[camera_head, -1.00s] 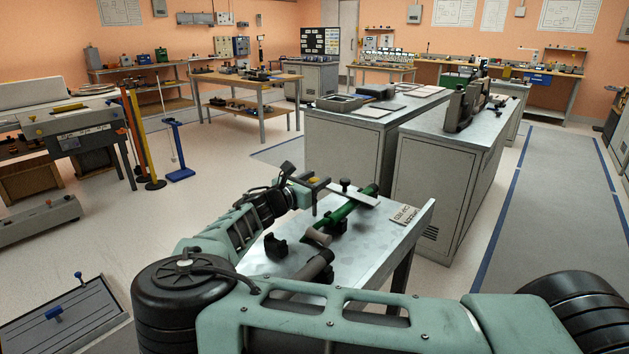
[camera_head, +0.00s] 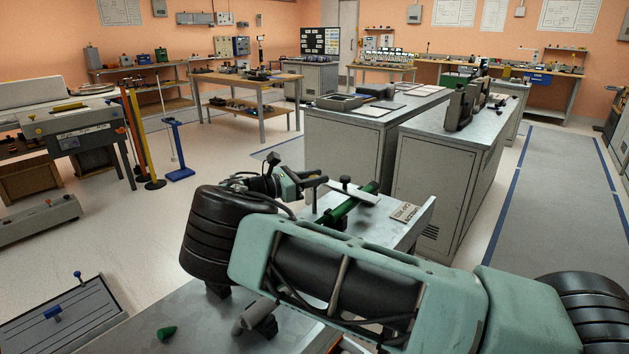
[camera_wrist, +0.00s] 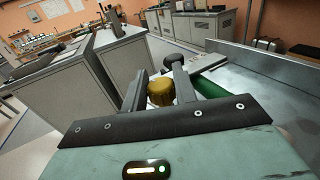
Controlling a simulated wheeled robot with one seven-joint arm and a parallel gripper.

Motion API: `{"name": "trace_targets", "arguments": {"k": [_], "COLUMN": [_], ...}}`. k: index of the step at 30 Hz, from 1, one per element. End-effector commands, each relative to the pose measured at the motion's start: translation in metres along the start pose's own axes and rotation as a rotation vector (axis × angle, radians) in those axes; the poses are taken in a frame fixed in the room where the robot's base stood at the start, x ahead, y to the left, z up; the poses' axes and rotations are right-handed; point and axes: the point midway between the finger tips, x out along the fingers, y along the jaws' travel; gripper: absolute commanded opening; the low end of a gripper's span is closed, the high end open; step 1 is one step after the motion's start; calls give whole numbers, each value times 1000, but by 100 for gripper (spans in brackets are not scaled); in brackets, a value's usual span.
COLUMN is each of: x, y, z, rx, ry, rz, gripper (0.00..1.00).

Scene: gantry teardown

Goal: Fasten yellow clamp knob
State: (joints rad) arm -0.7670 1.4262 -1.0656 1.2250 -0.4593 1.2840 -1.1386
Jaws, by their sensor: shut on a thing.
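The yellow clamp knob (camera_wrist: 160,93) sits between the two dark fingers of my gripper (camera_wrist: 157,82) in the wrist view, and the gripper is shut on it. In the head view my gripper (camera_head: 316,183) is at the far left end of the small metal table; the yellow knob cannot be made out there. A green cylinder (camera_head: 347,208) lies just right of the gripper, with a pale flat bar (camera_head: 362,196) across it and a small black knob (camera_head: 345,181) on the bar. The green cylinder also shows in the wrist view (camera_wrist: 208,87).
The metal table (camera_head: 384,234) carries a small lettered plate (camera_head: 405,212) at its right. A nearer grey surface (camera_head: 195,310) holds a green cone (camera_head: 166,333). Grey cabinets (camera_head: 440,185) stand behind.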

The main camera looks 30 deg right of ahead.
Motion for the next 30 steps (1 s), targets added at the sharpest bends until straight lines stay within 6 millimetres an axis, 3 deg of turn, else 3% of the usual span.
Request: {"name": "trace_targets", "arguments": {"k": [13, 30], "x": [1, 0], "y": [1, 0], "z": [-3, 0], "rx": [3, 1], "ry": [1, -2], "rz": [-292, -374], "gripper": [5, 5]}}
